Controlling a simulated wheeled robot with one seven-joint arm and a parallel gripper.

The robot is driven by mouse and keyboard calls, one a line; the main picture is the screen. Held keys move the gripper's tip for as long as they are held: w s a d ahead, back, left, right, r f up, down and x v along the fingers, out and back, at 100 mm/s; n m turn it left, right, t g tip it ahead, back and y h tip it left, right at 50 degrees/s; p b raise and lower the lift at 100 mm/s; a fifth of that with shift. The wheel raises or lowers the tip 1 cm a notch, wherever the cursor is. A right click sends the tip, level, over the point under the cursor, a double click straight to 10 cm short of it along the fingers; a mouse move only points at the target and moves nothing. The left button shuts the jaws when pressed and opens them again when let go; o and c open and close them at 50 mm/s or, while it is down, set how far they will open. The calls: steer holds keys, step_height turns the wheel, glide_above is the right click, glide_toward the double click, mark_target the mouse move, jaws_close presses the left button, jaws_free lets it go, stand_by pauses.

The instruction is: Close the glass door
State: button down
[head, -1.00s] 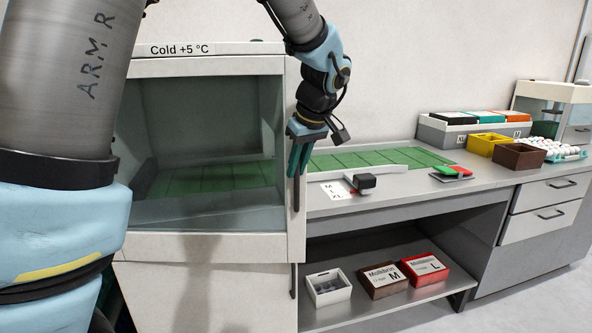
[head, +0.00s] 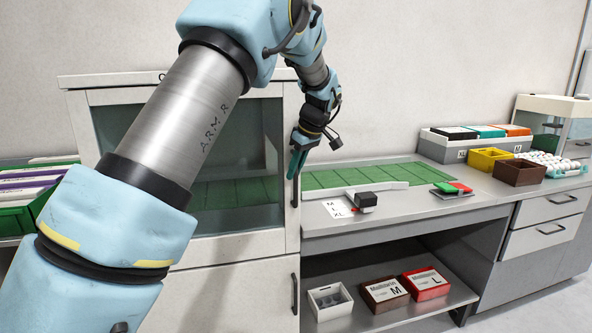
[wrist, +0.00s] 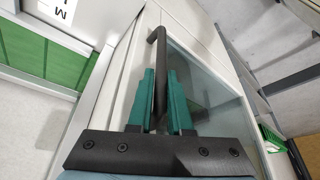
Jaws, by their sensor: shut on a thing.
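The glass door (head: 288,130) has a white frame and a dark pane, and fronts the white cold cabinet (head: 85,79). It looks flush or nearly flush with the cabinet; a small gap cannot be ruled out. My gripper (head: 298,164) is at the door's right edge, shut on its dark upright handle (head: 295,191). In the wrist view, the teal fingers (wrist: 160,82) lie on either side of the black handle (wrist: 157,45), with the glass to the right. My arm hides much of the pane and most of the cabinet's label.
A grey bench (head: 420,203) with a green mat (head: 400,172) and a small black-and-red device (head: 366,201) adjoins the cabinet on the right. Boxes sit on its lower shelf (head: 340,313). A green rack (head: 14,222) stands at the left. Floor shows at the lower right.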

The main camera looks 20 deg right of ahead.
steer(key=c, duration=0.8)
jaws_free()
steer(key=shift+w+d+r, duration=0.15)
steer(key=shift+w, duration=0.25)
steer(key=shift+c, duration=0.2)
steer(key=b+v, duration=0.2)
steer(key=v, duration=0.8)
steer(key=shift+s+r, duration=0.3)
steer(key=shift+s, duration=0.1)
